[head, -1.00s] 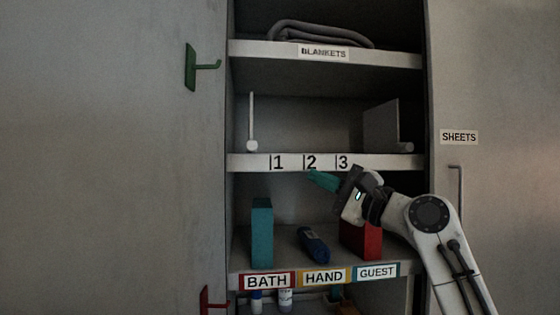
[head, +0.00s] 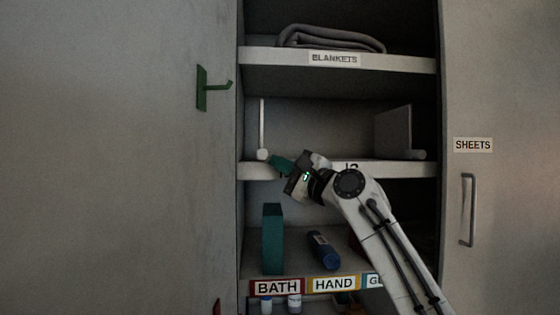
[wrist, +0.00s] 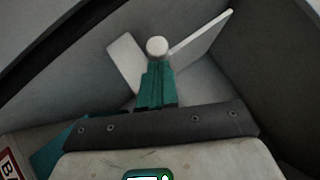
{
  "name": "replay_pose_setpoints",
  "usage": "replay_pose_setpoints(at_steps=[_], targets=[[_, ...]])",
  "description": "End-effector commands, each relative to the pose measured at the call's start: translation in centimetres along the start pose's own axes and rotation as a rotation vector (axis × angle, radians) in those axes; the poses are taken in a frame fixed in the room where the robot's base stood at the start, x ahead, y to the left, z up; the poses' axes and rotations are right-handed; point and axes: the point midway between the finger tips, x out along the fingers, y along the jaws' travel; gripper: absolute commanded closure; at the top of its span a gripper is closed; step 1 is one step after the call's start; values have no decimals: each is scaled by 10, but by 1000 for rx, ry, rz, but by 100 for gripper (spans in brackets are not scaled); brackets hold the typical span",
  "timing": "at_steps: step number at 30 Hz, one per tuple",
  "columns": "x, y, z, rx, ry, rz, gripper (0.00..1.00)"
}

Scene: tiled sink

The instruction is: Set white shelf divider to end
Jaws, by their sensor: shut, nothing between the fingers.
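The white shelf divider (head: 262,125) stands upright near the left end of the middle shelf, seen almost edge-on, with a round white knob (head: 262,154) at its front foot. My gripper (head: 273,160) has teal fingers, shut and empty, just right of and at the height of the knob. In the wrist view the shut fingers (wrist: 158,68) point at the knob (wrist: 157,46), which shows right past their tips; whether they touch, I cannot tell. White plates of the divider (wrist: 203,34) spread behind the knob on both sides. My forearm hides part of the shelf's number strip.
A grey panel (head: 393,131) with its own knob stands at the right end of the middle shelf (head: 390,168). The shelf between is clear. A teal box (head: 272,238) and a blue bottle (head: 324,250) are on the shelf below. A folded blanket (head: 330,38) lies above.

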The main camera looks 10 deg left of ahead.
Motion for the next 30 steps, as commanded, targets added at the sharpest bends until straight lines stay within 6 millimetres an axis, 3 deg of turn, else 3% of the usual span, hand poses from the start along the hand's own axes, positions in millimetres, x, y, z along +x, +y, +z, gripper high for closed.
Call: replay_pose_setpoints(at_steps=[11, 19, 30], targets=[[2, 0, 2, -1, -1, 0, 100], [26, 15, 28, 2, -4, 1, 100], [30, 21, 33, -1, -4, 2, 100]])
